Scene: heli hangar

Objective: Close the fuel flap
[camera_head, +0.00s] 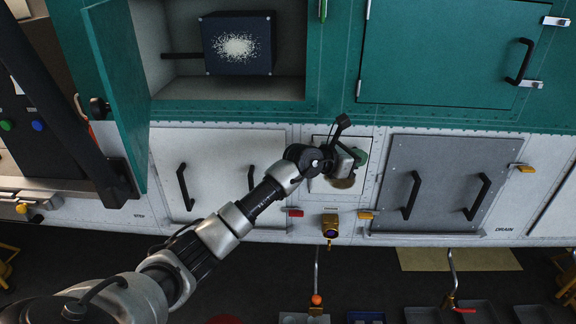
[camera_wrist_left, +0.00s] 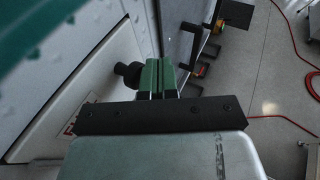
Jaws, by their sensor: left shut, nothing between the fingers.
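The fuel flap area is a pale square panel (camera_head: 372,182) low on the aircraft's side, between two larger panels. My left arm and gripper cover much of it, so I cannot tell how far the flap stands open. My left gripper (camera_head: 361,157) is in front of this square, its green fingers shut together and empty. In the left wrist view the shut fingers (camera_wrist_left: 158,76) are beside a dark round knob or cap (camera_wrist_left: 130,74). A pale surface with partly hidden red lettering (camera_wrist_left: 80,120) lies to the left. Contact cannot be told. My right gripper is not seen.
An open green door (camera_head: 118,85) and a bay with a dark box (camera_head: 238,45) are above left. A grey panel with black handles (camera_head: 440,170) is at right. A yellow-ringed fitting (camera_head: 330,226) sits below. Red hose (camera_wrist_left: 275,60) lies on the floor.

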